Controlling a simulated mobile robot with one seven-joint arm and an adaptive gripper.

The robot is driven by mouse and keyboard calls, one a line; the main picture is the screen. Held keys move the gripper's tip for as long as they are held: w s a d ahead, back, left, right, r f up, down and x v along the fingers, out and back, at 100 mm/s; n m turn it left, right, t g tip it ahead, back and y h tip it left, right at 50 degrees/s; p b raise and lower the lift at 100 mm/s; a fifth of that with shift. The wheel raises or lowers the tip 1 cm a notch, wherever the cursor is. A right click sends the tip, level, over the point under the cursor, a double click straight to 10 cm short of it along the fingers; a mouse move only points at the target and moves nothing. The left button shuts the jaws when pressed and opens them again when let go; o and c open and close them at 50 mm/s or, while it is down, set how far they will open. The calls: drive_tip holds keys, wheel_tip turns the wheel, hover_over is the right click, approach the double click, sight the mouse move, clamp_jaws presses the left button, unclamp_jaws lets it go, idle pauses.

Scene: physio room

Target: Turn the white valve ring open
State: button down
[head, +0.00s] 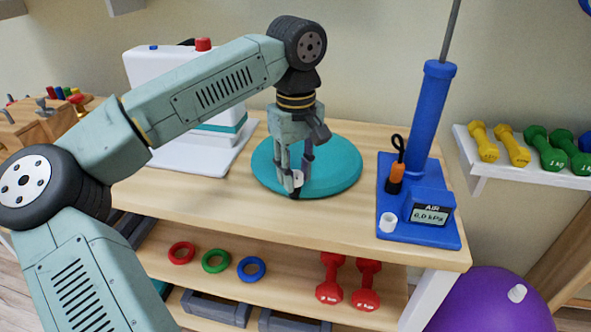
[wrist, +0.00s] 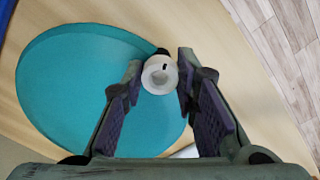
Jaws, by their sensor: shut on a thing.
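The white valve ring (head: 298,179) sits at the near edge of a round teal cushion (head: 342,170) on the wooden table. In the wrist view the ring (wrist: 160,74) is a round white piece with a small dark mark on its face, and a dark stub shows behind it. My gripper (head: 296,188) points down over the cushion's near edge. Its two fingers are on either side of the ring, shut on it; in the wrist view the fingertips (wrist: 160,80) flank it. In the head view the fingers partly hide the ring.
A blue pump (head: 428,110) with an air gauge (head: 430,213) reading 0.0 kPa and a small white cup-like piece (head: 387,222) stands right. A white machine (head: 150,72) stands behind my arm. The table's front edge (head: 300,234) is close; its front strip is clear.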

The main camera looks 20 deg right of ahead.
idle(0.3)
drive_tip(key=c, duration=1.3)
unclamp_jaws()
drive_tip(key=shift+r, duration=0.1)
wheel_tip(320, 180, up, 12)
drive_tip(key=shift+f, duration=0.1)
